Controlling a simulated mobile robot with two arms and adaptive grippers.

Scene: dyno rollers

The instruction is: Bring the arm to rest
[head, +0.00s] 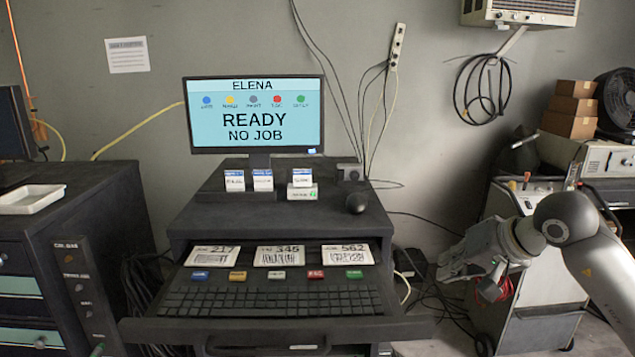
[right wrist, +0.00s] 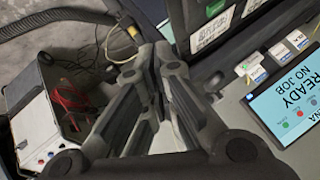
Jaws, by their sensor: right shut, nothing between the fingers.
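My right arm (head: 565,225) comes in from the right edge of the head view. Its gripper (head: 450,268) points left, to the right of the console drawer and in front of the white cart. In the right wrist view the gripper's dark fingers (right wrist: 160,58) are together with nothing between them. My left arm and gripper are not in view.
The console's open drawer (head: 280,333) holds a keyboard (head: 270,302), colored buttons and three numbered cards. The monitor (head: 255,115) reads "READY NO JOB". A white cart (head: 520,315) stands at the right. Cables hang behind; a dark cabinet (head: 100,215) stands left.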

